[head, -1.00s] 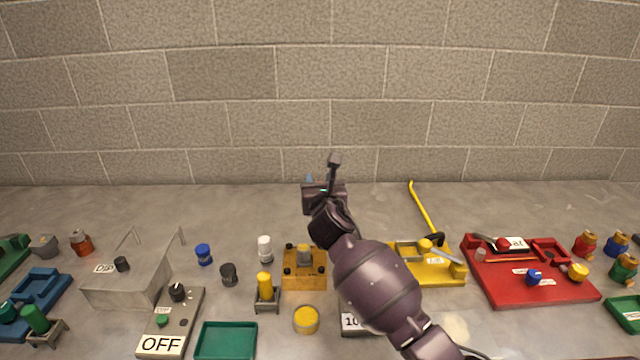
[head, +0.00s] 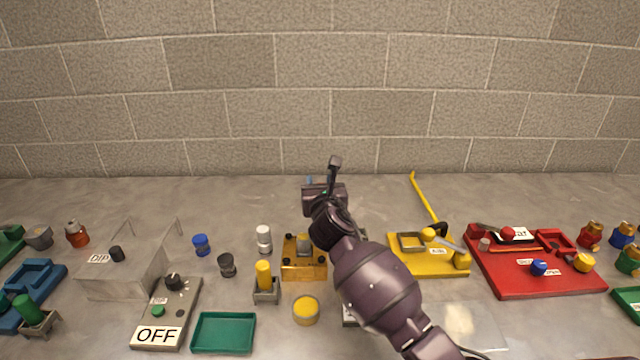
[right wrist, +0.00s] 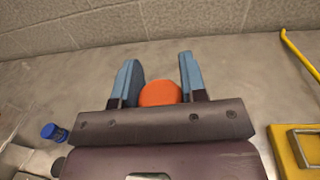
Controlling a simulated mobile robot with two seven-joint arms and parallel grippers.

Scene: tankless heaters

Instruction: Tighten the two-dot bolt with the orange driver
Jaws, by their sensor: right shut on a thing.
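My right gripper (head: 322,181) reaches over the far middle of the bench. In the right wrist view its two blue fingers (right wrist: 160,80) stand on either side of a rounded orange end (right wrist: 160,93), likely the orange driver's handle, and are shut on it. The rest of the driver is hidden behind the gripper body. An orange-yellow block (head: 303,271) with dark dots at its corners and a grey piece (head: 303,246) on top stands just left of my right arm. I cannot tell which bolt has two dots. My left gripper is not in view.
A yellow board (head: 430,267) and a red board (head: 530,280) lie to the right, with a yellow bar (head: 425,198) behind. A yellow cylinder in a stand (head: 264,275), a green tray (head: 223,333) and a grey OFF panel (head: 165,322) lie left. The far bench strip is mostly clear.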

